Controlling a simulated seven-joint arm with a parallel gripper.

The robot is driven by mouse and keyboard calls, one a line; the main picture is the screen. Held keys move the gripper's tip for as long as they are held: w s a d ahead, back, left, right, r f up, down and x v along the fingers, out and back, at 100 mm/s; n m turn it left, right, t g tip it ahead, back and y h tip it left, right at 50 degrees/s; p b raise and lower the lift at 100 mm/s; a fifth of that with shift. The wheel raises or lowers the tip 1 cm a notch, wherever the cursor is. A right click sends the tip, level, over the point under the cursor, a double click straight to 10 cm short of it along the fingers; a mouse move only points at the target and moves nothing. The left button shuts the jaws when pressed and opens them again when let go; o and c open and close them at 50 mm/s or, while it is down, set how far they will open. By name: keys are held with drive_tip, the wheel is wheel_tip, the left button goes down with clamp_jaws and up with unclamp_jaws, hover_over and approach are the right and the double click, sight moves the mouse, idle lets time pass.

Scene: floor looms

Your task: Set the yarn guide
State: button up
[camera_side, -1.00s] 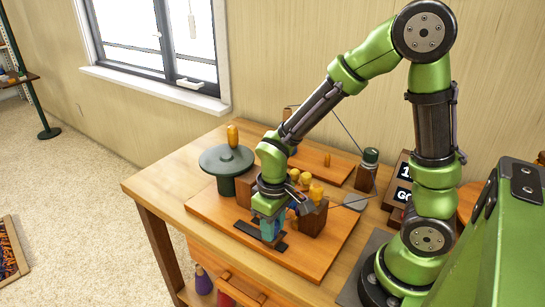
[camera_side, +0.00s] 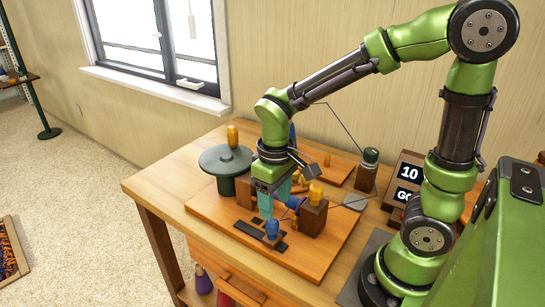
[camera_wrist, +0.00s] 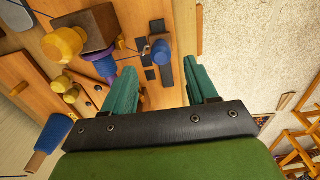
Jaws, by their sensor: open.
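A small blue-topped knob, which looks like the yarn guide (camera_side: 272,229), stands on a dark slotted plate (camera_side: 246,230) near the board's front edge. It also shows in the wrist view (camera_wrist: 161,50), with a thin blue yarn running from it to the left. My gripper (camera_side: 267,209) is just above the knob with its teal fingers pointing down. In the wrist view my gripper (camera_wrist: 165,76) is open and empty, the fingers well apart, with the knob between and beyond them. I see no finger touching the knob.
A brown block with a yellow knob (camera_side: 316,192) stands close to the right of my gripper. A green round-topped stand (camera_side: 226,160) is at the left. A dark green-capped post (camera_side: 369,170) and a number display (camera_side: 408,180) are behind. The board's front strip is clear.

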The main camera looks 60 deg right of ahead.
sight(274, 222)
wheel_tip(274, 222, up, 9)
drive_tip(key=shift+f, duration=0.2)
idle(0.3)
drive_tip(key=s+m+t, duration=0.1)
drive_tip(key=t, duration=0.1)
drive_tip(key=s+r+m+t+y, duration=0.1)
drive_tip(key=s+t, duration=0.1)
drive_tip(key=s+d+r+m+t+y, duration=0.1)
drive_tip(key=s+m+t, duration=0.1)
drive_tip(key=t, duration=0.1)
drive_tip(key=shift+d+r, duration=0.1)
drive_tip(key=shift+r, duration=0.1)
